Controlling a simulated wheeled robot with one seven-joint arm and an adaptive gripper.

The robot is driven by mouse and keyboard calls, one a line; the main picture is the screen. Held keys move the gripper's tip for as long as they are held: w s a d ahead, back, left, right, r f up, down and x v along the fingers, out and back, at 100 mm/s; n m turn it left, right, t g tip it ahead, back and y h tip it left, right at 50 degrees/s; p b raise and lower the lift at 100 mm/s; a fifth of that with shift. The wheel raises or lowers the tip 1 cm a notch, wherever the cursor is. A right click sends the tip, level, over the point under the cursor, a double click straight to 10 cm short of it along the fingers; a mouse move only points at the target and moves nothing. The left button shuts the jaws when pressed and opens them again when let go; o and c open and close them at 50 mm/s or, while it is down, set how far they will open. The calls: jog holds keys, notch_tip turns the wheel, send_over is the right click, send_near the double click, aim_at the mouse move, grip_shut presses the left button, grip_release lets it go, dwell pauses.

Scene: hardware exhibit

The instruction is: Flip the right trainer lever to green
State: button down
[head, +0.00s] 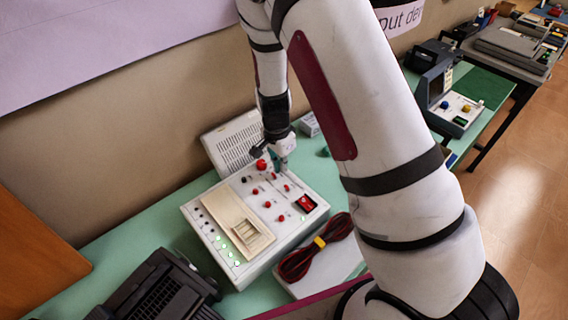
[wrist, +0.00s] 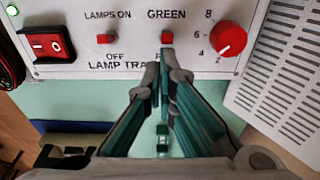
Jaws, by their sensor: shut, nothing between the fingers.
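The lamp trainer is a white box (head: 258,262) on the green table in the head view. Its panel (wrist: 70,68) fills the top of the wrist view. The right lever (wrist: 178,46) is red, under the word GREEN; the label below it is mostly hidden. The left lever (wrist: 106,39) is red, between LAMPS ON and OFF. Contact and the lever's tilt cannot be told. In the head view my gripper (head: 281,162) is at the box's far end.
A red knob (wrist: 231,39) is right of the right lever, and a red rocker switch (wrist: 47,45) is at left. A white vented panel (wrist: 285,70) stands close on the right. A coiled red-black cable (head: 318,250) lies beside the box. A black device (head: 160,290) is nearer.

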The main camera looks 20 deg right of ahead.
jog(key=shift+r, duration=0.1)
jog(key=shift+r+p, duration=0.35)
jog(key=shift+r, duration=0.35)
